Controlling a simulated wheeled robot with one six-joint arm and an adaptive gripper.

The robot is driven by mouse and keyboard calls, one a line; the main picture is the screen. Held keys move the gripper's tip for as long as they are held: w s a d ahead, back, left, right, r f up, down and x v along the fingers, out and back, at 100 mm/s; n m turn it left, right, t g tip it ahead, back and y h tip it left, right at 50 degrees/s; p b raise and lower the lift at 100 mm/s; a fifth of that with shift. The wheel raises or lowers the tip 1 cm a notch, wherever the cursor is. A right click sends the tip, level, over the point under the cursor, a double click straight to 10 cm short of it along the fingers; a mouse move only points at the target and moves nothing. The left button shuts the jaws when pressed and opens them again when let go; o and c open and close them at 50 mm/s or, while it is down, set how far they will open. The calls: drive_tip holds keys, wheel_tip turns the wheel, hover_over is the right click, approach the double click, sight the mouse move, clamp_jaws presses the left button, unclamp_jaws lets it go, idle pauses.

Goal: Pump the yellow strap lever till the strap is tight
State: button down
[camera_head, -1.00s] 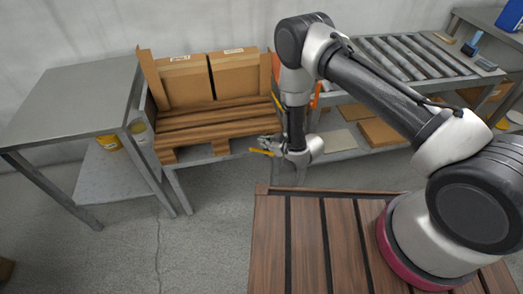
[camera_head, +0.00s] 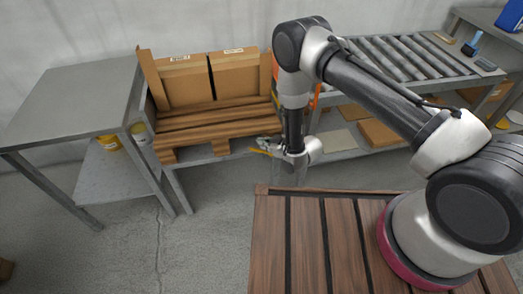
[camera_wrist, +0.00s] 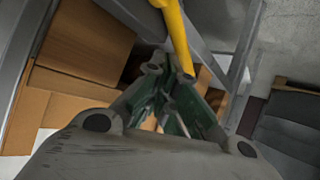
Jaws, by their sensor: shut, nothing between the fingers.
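My gripper (camera_head: 268,145) is shut and empty at the right front corner of the pallet. In the wrist view its fingers (camera_wrist: 168,88) are together. The yellow strap lever (camera_wrist: 178,38) runs down from the top edge and ends right beside the fingertips; I cannot tell whether they touch. A patch of orange strap (camera_head: 275,66) shows beside the right carton, mostly behind my arm.
Two cartons (camera_head: 184,82) stand on a wooden pallet (camera_head: 200,133) on a grey stand. A grey table (camera_head: 75,95) is on the left and a roller conveyor (camera_head: 405,58) on the right. The floor in front of the pallet is clear.

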drive_tip(key=shift+s+a+f, duration=0.15)
drive_tip(key=shift+a+f, duration=0.3)
drive_tip(key=shift+f, duration=0.35)
drive_tip(key=shift+s+a+f, duration=0.15)
drive_tip(key=shift+a+f, duration=0.3)
drive_tip(key=shift+f, duration=0.35)
drive_tip(key=shift+s+a+f, duration=0.15)
drive_tip(key=shift+a+f, duration=0.3)
drive_tip(key=shift+f, duration=0.35)
idle(2.3)
drive_tip(key=shift+w+d+r, duration=0.15)
drive_tip(key=shift+d+r, duration=0.4)
drive_tip(key=shift+r, duration=0.35)
drive_tip(key=shift+w+d+r, duration=0.2)
drive_tip(key=shift+d+r, duration=0.3)
drive_tip(key=shift+r, duration=0.45)
drive_tip(key=shift+w+d+r, duration=0.15)
drive_tip(key=shift+d+r, duration=0.4)
drive_tip(key=shift+r, duration=0.35)
drive_tip(key=shift+w+d+r, duration=0.1)
drive_tip(key=shift+d+r, duration=0.3)
drive_tip(key=shift+r, duration=0.3)
drive_tip(key=shift+w+d+r, duration=0.15)
drive_tip(key=shift+d+r, duration=0.3)
drive_tip(key=shift+r, duration=0.3)
drive_tip(key=shift+w+d+r, duration=0.1)
drive_tip(key=shift+d+r, duration=0.3)
drive_tip(key=shift+r, duration=0.3)
